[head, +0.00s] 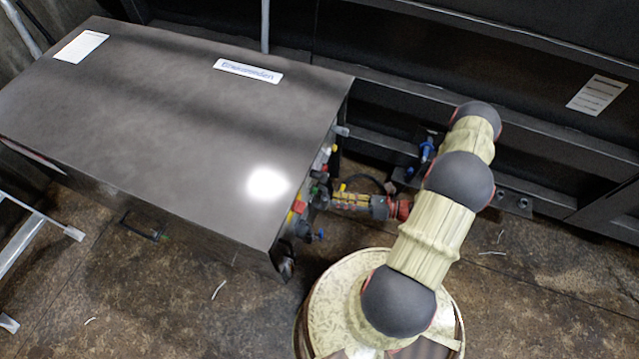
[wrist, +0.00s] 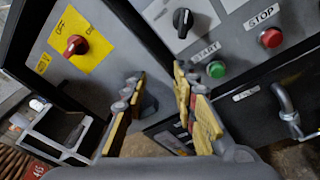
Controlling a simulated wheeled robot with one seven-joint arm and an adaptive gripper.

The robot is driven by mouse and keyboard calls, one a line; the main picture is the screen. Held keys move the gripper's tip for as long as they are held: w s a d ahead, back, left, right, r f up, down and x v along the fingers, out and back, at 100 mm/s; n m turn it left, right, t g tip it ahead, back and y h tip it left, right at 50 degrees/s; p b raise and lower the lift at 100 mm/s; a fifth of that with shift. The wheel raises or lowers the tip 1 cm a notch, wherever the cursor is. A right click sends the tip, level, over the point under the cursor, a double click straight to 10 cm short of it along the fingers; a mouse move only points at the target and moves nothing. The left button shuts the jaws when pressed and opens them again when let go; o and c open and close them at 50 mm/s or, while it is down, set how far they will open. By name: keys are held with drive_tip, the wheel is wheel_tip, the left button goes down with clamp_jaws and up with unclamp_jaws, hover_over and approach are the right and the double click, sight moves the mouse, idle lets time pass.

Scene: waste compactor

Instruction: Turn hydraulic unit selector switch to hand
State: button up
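In the wrist view, a black selector knob (wrist: 182,20) sits on a pale label plate at the top of a grey panel. The lettering on its plate is too small to read, so I cannot tell its setting for sure. A red rotary knob (wrist: 75,45) on a yellow plate sits at the upper left. My gripper (wrist: 157,82) is open and empty, with a gap between its yellow-padded fingers. Its tips point at the panel, below and left of the black knob, apart from it. In the head view, my gripper (head: 332,198) is beside the cabinet's control side, which is mostly hidden.
A green START button (wrist: 216,69) and a red STOP button (wrist: 271,38) are right of the gripper. A metal handle (wrist: 288,108) is at the far right. The dark cabinet (head: 170,115) fills the left of the head view. A blue-handled fitting (head: 427,149) is behind the gripper.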

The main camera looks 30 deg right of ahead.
sight(324, 179)
drive_tip(key=w+d+r+m+t+h, duration=0.2)
drive_tip(key=w+d+m+t, duration=0.1)
drive_tip(key=w+d, duration=0.1)
drive_tip(key=shift+b+x, duration=0.75)
drive_tip(key=shift+x, duration=2.95)
drive_tip(key=shift+s+a+r, duration=0.1)
drive_tip(key=shift+r, duration=0.1)
drive_tip(key=shift+c, duration=1.1)
clamp_jaws()
